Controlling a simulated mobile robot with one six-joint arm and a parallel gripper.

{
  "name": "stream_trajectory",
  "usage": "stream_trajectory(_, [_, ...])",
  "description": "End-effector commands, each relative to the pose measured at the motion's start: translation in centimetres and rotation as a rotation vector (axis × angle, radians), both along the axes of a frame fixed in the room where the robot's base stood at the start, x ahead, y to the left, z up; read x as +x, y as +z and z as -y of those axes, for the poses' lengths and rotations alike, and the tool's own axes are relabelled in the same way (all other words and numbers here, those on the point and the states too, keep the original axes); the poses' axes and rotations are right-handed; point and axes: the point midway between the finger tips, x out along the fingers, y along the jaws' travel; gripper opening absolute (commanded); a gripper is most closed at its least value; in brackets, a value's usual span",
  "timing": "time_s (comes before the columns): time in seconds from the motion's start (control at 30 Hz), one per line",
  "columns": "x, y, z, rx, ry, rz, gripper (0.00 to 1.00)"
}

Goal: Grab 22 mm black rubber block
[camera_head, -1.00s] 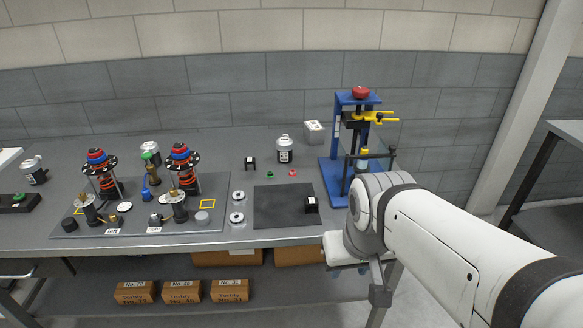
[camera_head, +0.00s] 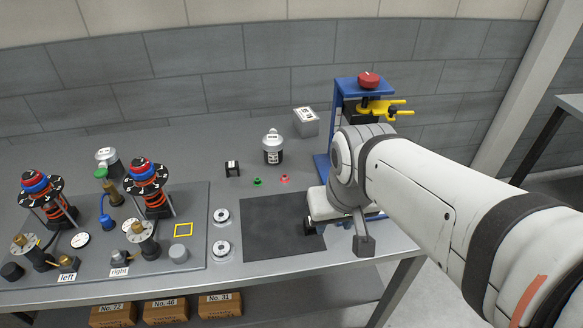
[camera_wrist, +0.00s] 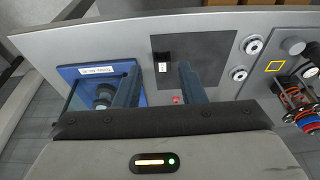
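A small black block (camera_wrist: 161,58) with a white label lies on the dark mat (camera_wrist: 205,50), near the mat's edge in the wrist view. Another black block (camera_head: 233,168) with a white label stands behind the mat; I cannot read either label's size. My gripper (camera_wrist: 158,78) is open and empty. Its two fingers point toward the labelled block, which appears between and beyond the tips, not touched.
A blue press (camera_head: 357,88) with a red knob stands just behind my arm; its labelled blue base (camera_wrist: 75,80) lies beside one finger in the wrist view. Two silver discs (camera_head: 221,248) sit left of the mat. A fixture board (camera_head: 195,262) fills the left.

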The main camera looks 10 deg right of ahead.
Motion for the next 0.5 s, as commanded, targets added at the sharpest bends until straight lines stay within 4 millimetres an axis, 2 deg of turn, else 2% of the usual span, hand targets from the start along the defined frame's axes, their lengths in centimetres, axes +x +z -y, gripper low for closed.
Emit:
stream_trajectory(0.03, [0.0, 0.0, 0.0, 0.000, 0.000, 0.000, 0.37])
stream_trajectory(0.17, [0.4, -0.2, 0.0, 0.000, 0.000, -0.009, 0.48])
stream_trajectory(0.27, [1.8, -0.7, -0.1, 0.001, -0.009, -0.035, 0.56])
stream_trajectory(0.37, [4.1, -1.7, -0.2, 0.003, -0.013, -0.076, 0.64])
stream_trajectory(0.5, [8.0, -4.1, -0.5, 0.004, -0.015, -0.144, 0.64])
